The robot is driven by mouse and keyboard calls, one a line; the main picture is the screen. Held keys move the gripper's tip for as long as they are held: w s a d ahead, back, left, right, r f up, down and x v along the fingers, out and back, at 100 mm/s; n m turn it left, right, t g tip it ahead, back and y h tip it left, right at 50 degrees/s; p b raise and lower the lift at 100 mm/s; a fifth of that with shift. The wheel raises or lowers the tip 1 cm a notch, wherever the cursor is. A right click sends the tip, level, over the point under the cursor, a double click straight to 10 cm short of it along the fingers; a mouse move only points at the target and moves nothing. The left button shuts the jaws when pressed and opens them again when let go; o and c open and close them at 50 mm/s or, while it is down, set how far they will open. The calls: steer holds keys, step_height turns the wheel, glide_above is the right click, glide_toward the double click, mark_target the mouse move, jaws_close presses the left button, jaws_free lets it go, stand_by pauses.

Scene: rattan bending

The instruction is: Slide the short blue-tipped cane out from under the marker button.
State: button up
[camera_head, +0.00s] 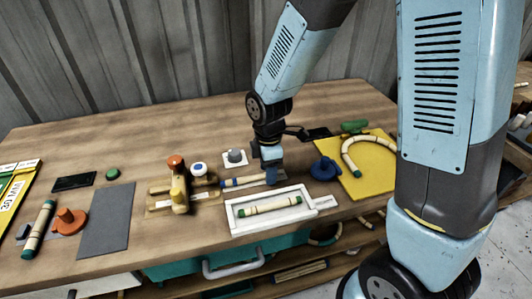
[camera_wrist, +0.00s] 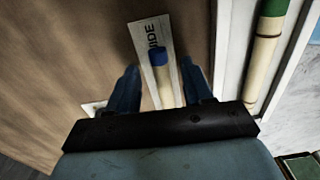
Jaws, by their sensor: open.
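The short pale cane (camera_head: 245,181) with a blue tip lies on the table just behind the white tray, blue end to the left. In the wrist view the cane (camera_wrist: 162,88) lies on a pale strip (camera_wrist: 147,32) with partly hidden lettering. My gripper (camera_head: 270,179) is down at the cane's right end. In the wrist view its fingers (camera_wrist: 160,88) are apart, one on each side of the cane. The cane's near end is hidden behind the gripper body. A grey knob on a white plate (camera_head: 235,158) and a blue-topped white button (camera_head: 199,170) stand nearby; I cannot tell which is the marker button.
The white tray (camera_head: 233,222) with a green-tipped cane (camera_head: 270,207) is close in front. An orange-knobbed yellow clamp (camera_head: 179,187) stands left. A blue round object (camera_head: 325,169) and a yellow board (camera_head: 375,185) with a bent cane are right. The back left table is mostly clear.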

step_height(320, 180, up, 13)
stand_by(0.5)
steer(key=shift+r, duration=0.1)
